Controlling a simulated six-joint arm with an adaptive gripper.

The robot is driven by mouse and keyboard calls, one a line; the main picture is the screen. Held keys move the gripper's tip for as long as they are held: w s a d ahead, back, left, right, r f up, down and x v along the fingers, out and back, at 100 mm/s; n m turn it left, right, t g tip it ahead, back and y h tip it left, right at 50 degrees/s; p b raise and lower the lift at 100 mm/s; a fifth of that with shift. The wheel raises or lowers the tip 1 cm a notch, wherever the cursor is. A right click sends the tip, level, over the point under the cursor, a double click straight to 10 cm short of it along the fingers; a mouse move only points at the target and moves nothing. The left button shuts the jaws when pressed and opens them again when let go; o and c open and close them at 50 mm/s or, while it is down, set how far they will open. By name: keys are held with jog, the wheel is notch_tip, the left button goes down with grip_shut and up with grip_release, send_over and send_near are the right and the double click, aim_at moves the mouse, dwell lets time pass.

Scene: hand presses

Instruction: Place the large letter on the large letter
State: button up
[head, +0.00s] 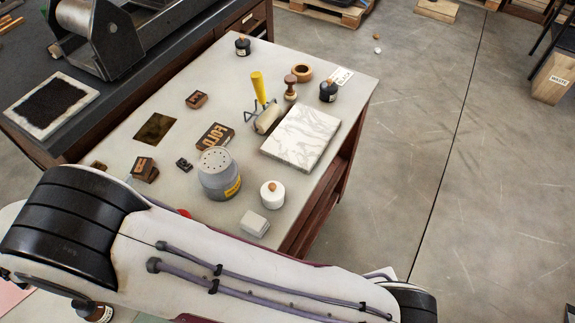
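Several dark-faced wooden letter blocks lie on the pale worktable. One large letter block (145,169) is at the left, near my arm, and looks taller than the others. Another large letter block (196,99) lies farther back, apart from it. A small dark letter piece (184,164) lies just right of the near block. A wider block with several letters (216,136) lies in the middle. I cannot tell which two blocks the task means. My arm crosses the foreground and hides the table's near part. My gripper is out of view.
A grey shaker tin (219,174), a white jar (272,194) and a grey block (254,223) stand near my arm. A yellow-handled roller (266,115) and a marble slab (301,137) lie right of centre. A dark plate (155,128) lies between the two large blocks.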

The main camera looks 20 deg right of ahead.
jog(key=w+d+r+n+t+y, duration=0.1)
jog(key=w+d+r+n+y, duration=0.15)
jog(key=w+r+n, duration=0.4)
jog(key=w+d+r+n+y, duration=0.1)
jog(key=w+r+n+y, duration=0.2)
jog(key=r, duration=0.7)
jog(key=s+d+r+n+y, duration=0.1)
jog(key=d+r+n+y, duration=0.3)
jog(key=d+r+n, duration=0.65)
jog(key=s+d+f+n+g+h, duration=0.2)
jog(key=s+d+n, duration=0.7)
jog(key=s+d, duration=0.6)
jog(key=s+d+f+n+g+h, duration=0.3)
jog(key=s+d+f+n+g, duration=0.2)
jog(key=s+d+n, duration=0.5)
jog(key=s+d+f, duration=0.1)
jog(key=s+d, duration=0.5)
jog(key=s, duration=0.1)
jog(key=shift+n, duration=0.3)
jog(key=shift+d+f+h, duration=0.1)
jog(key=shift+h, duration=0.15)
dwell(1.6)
